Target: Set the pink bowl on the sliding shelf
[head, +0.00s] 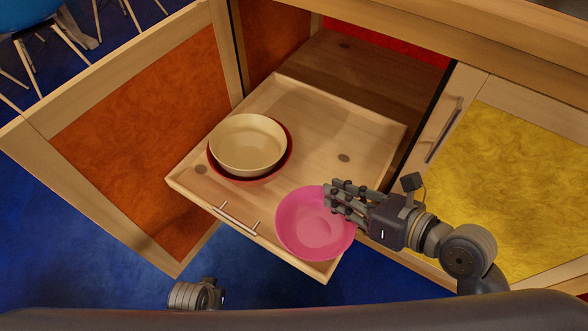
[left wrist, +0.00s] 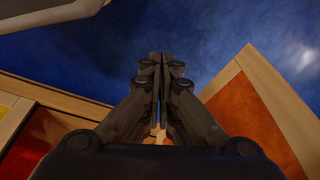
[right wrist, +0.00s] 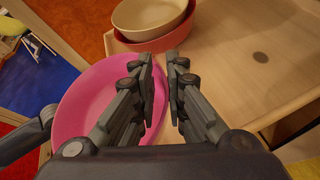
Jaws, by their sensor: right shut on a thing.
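The pink bowl (head: 312,228) is upright over the front right corner of the pulled-out sliding shelf (head: 352,140); its near side reaches the shelf's front edge. I cannot tell whether it touches the shelf. My right gripper (head: 332,197) is shut on the bowl's right rim. In the right wrist view, the rim of the pink bowl (right wrist: 90,95) runs between the fingers (right wrist: 163,68). My left gripper (left wrist: 158,60) is shut and empty, seen against the blue floor in the left wrist view.
A cream bowl (head: 248,144) sits inside a red bowl (head: 283,165) on the shelf's left part. The shelf's back and right are clear. An open orange-panelled door (head: 145,125) stands at left, a yellow-panelled door (head: 510,190) at right. Chairs (head: 35,30) stand far left.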

